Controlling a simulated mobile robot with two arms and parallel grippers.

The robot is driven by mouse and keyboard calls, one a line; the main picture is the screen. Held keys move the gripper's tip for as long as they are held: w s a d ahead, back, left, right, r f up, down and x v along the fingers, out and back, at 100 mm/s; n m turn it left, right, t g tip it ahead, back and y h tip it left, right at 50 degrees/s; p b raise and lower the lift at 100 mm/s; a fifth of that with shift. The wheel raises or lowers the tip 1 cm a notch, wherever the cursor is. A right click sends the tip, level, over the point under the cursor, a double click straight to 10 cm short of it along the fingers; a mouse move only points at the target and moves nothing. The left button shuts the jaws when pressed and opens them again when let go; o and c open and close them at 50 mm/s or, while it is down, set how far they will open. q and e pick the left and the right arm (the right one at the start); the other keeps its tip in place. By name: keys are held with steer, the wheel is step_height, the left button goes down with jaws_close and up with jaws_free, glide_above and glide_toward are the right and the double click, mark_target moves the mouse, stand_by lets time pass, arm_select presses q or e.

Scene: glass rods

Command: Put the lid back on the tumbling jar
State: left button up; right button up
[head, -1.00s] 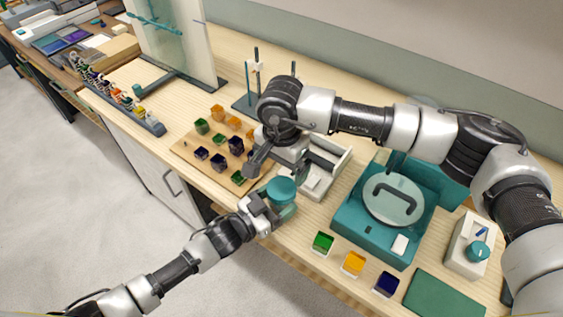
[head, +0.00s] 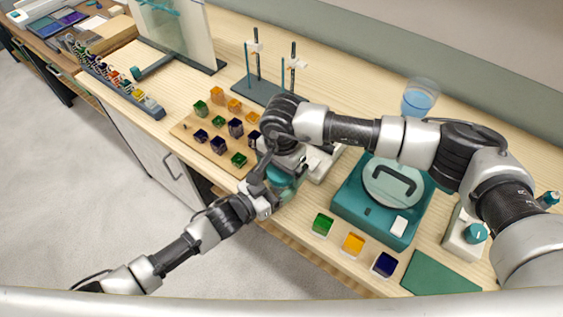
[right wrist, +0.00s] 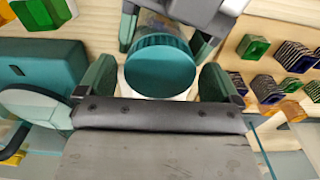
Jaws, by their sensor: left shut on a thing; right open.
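The jar (head: 290,188) is a clear vessel near the table's front edge, partly hidden by my grippers in the head view. Its round teal lid (right wrist: 160,68) fills the middle of the right wrist view and appears to sit on the jar's mouth; whether it is fully seated I cannot tell. My left gripper (head: 262,200) is shut on the jar from the front left. My right gripper (head: 274,172) is open over the jar. In the right wrist view its fingers stand on either side of the lid, with a gap showing on the right.
A wooden board (head: 186,133) with several coloured glass cubes lies left of the jar. A teal machine (head: 352,213) with a round handled cover stands to the right, with three glass pieces in front. A rod stand (head: 258,92) and a beaker (head: 419,100) are behind.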

steer(key=c, duration=1)
steer(key=o, duration=1.1)
steer(key=shift+r, duration=0.1)
arm_select(q)
steer(key=o, duration=1.7)
steer(key=shift+o, duration=0.2)
arm_select(e)
step_height(320, 180, up, 12)
arm_select(q)
steer(key=shift+a, duration=0.1)
